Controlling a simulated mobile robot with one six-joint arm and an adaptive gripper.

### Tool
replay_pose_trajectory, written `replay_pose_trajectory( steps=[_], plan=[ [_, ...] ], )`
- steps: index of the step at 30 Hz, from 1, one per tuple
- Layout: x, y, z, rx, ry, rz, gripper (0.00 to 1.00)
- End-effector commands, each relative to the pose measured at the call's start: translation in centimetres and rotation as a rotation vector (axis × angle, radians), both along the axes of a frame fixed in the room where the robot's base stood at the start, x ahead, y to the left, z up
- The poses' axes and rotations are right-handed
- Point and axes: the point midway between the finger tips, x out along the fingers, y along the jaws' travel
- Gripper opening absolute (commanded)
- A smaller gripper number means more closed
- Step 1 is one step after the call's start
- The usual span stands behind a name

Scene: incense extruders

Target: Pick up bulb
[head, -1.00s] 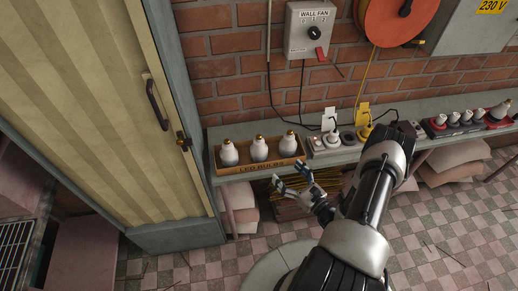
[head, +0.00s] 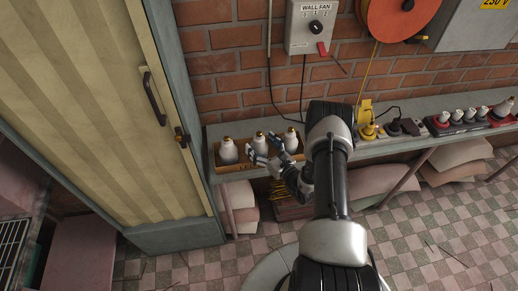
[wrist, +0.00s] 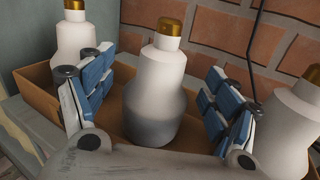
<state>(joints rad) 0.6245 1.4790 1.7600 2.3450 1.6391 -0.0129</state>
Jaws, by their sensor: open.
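Three white bulbs with brass-coloured caps stand in a row in a cardboard box (head: 236,169) on the shelf. In the head view they are the left bulb (head: 228,151), the middle bulb (head: 259,142) and the right bulb (head: 291,141). My gripper (head: 262,158) is open in front of the middle bulb. In the wrist view the middle bulb (wrist: 155,90) stands upright between the two spread, blue-padded fingers, with gaps on both sides. The left bulb (wrist: 75,38) is behind the left finger, and the right bulb (wrist: 290,115) is beyond the right finger.
The grey shelf (head: 405,147) runs along a brick wall (head: 225,80). A yellow plug (head: 368,131) and a red-ended socket strip (head: 440,124) are to the right. A tan folding door (head: 90,90) with a grey frame is close on the left.

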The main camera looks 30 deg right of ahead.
Motion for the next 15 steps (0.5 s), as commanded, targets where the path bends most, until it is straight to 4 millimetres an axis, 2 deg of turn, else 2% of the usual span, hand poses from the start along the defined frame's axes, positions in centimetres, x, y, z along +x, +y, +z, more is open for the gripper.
replay_pose_trajectory(
  steps=[3, 10, 15],
  plan=[
    [1.02, 0.20, -0.04, 0.000, 0.000, 0.000, 0.81],
    [1.18, 0.16, 0.04, 0.001, 0.000, -0.001, 0.81],
    [1.16, 0.17, 0.04, 0.001, 0.000, -0.001, 0.71]
  ],
)
